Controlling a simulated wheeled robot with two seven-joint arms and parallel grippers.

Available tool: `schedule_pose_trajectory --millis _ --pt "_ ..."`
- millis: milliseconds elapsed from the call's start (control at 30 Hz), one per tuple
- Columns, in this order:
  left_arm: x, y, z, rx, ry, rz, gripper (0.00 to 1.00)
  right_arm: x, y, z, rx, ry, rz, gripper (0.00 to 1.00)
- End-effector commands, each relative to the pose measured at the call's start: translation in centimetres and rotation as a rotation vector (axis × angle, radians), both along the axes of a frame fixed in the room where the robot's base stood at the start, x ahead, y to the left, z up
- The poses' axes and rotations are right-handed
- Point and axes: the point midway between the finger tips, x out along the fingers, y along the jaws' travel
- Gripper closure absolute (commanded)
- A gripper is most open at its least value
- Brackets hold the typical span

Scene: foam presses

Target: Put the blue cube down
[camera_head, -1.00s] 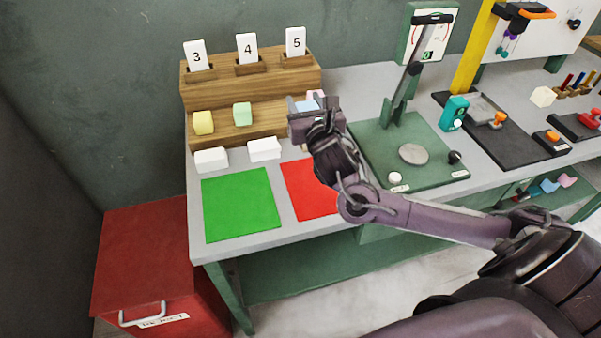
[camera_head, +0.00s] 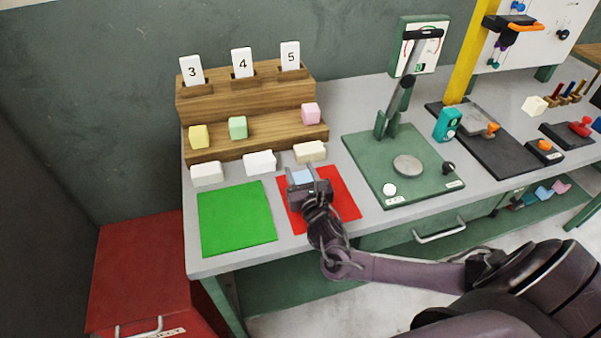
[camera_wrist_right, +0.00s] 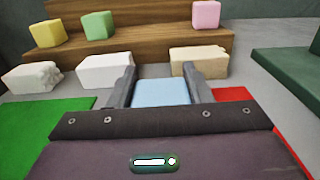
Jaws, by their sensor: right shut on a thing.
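The light blue cube (camera_head: 302,177) is between the fingers of my right gripper (camera_head: 302,180), which is shut on it. The cube (camera_wrist_right: 162,92) also shows between the two fingers in the right wrist view. The gripper is over the red mat (camera_head: 340,199), near its upper left part. Whether the cube touches the mat is hidden by the gripper. The green mat (camera_head: 236,218) lies to the left and is empty. My left gripper is out of view.
A wooden stepped rack (camera_head: 255,138) holds yellow (camera_head: 199,136), green (camera_head: 237,128) and pink (camera_head: 310,114) cubes and number cards. White and beige blocks (camera_head: 310,151) lie in front of it. A green press (camera_head: 408,164) stands to the right. A red cabinet (camera_head: 140,270) is lower left.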

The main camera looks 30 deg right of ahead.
Motion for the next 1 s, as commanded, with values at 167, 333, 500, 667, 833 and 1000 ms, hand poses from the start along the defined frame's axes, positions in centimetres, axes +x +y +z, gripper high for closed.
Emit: schedule_pose_trajectory --millis 167,333,500,667,833,1000 --pt "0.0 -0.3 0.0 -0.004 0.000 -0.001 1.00 0.0 0.0 0.0 0.001 -0.001 0.001 0.80" --pt "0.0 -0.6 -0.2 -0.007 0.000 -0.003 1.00 0.0 0.0 -0.3 0.001 0.000 0.001 0.80" --pt "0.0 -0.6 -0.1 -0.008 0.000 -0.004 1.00 0.0 0.0 -0.3 0.001 0.000 0.001 0.36" --pt "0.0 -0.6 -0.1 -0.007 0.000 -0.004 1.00 0.0 0.0 -0.3 0.001 0.000 0.001 0.33" --pt "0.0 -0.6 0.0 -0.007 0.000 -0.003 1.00 0.0 0.0 0.0 0.000 -0.001 0.001 0.33" --pt "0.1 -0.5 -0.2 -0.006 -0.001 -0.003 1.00 -1.8 0.5 -0.2 0.001 0.003 0.003 0.33"
